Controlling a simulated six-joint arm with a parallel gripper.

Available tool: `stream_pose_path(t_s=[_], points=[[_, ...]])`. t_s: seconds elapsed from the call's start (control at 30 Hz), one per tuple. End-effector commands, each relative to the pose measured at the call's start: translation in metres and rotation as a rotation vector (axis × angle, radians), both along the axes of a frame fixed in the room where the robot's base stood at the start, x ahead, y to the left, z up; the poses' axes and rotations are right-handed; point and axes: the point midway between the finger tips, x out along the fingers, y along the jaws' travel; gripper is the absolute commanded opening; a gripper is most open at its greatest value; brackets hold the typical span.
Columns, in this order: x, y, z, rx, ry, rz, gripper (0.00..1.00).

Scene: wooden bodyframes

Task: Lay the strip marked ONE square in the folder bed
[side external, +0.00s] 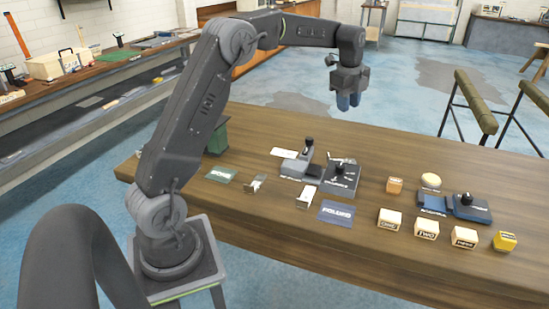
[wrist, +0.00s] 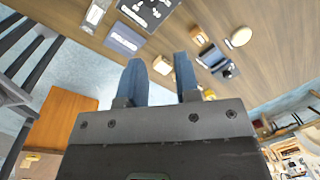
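My gripper (side external: 348,102) is raised high above the far part of the table; its two blue fingers are apart and empty in the wrist view (wrist: 160,82). A cream block (side external: 390,220) near the front edge seems marked ONE; blocks marked TWO (side external: 426,229) and seemingly THREE (side external: 464,238) stand to its right. Pale flat pieces (side external: 284,152) and (side external: 306,197) lie near the table's middle, their marks unreadable. A blue card (side external: 336,214) seems to read FOLDING. Behind it is a dark device (side external: 341,180) with a knob. I cannot tell which part is the folder bed.
A blue device (side external: 470,207) with a knob stands at the right, near a round cream piece (side external: 431,180), an orange block (side external: 394,185) and a yellow piece (side external: 505,241). A green card (side external: 222,174) lies at left. The table's far right is clear.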

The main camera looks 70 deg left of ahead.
Motion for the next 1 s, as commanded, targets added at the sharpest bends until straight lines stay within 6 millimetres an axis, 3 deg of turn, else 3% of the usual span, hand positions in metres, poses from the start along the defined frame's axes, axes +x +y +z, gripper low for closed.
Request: stream_pose_path(t_s=[0.03,0.2,0.4,0.57,0.7,0.83,1.0], points=[[-0.015,-0.020,0.020,-0.004,-0.030,0.072,0.30],[-0.071,-0.078,0.057,-0.053,-0.120,0.358,0.30],[-0.152,-0.135,0.075,-0.151,-0.221,0.689,0.30],[-0.222,-0.169,0.066,-0.263,-0.286,0.947,0.30],[-0.272,-0.188,0.045,-0.364,-0.319,1.145,0.30],[-0.301,-0.196,0.027,-0.436,-0.332,1.271,0.30],[-0.315,-0.200,0.016,-0.476,-0.335,1.343,0.30]])
